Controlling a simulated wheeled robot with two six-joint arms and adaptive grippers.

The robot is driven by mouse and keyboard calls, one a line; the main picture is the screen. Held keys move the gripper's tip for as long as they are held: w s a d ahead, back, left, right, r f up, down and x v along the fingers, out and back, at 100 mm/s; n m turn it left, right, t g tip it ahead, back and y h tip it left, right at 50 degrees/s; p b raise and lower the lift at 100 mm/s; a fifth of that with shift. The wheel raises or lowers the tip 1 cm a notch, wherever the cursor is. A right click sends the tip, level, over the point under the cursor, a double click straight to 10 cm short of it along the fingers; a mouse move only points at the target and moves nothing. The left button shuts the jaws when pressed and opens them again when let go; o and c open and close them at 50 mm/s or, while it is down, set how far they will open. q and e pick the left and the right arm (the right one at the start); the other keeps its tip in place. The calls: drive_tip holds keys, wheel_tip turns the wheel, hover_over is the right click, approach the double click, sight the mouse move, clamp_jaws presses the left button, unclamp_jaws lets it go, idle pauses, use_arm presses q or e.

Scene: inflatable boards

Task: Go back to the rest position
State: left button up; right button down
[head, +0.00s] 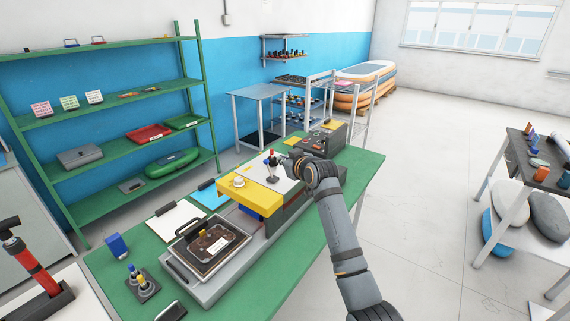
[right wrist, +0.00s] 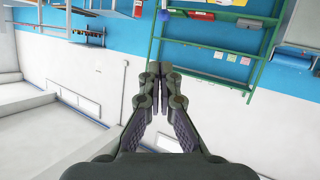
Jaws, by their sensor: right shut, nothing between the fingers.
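My right arm reaches in from the bottom right of the head view. That view looks toward the blue and white wall and the green shelf. My left gripper is not in view.
The bench holds a yellow block (head: 249,192), a grey tray machine (head: 208,249), a blue box (head: 117,246) and a control box (head: 322,146). A green shelf rack (head: 62,122) stands at the left. A dark table (head: 540,150) stands at the right. The floor between is clear.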

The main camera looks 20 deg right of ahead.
drive_tip(key=s+d+f+m+g+h, duration=0.15)
drive_tip(key=s+f+g, duration=0.25)
drive_tip(key=s+f, duration=1.3)
drive_tip(key=s+d+f+m+g+h, duration=0.1)
drive_tip(key=s+f+g, duration=0.25)
drive_tip(key=s, duration=1.05)
drive_tip(key=s+d+f+g+h, duration=0.1)
drive_tip(key=s+d+f+g, duration=0.3)
drive_tip(key=s, duration=0.9)
wheel_tip(320, 180, down, 26)
drive_tip(key=s, duration=0.2)
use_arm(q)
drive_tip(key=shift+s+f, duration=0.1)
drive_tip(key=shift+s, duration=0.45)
use_arm(e)
drive_tip(key=s+d+f+g, duration=0.1)
drive_tip(key=s+f, duration=1.6)
drive_tip(key=s, duration=0.2)
drive_tip(key=shift+s+d+f+m, duration=0.25)
drive_tip(key=shift+d+f+m, duration=0.1)
drive_tip(key=shift+m, duration=0.1)
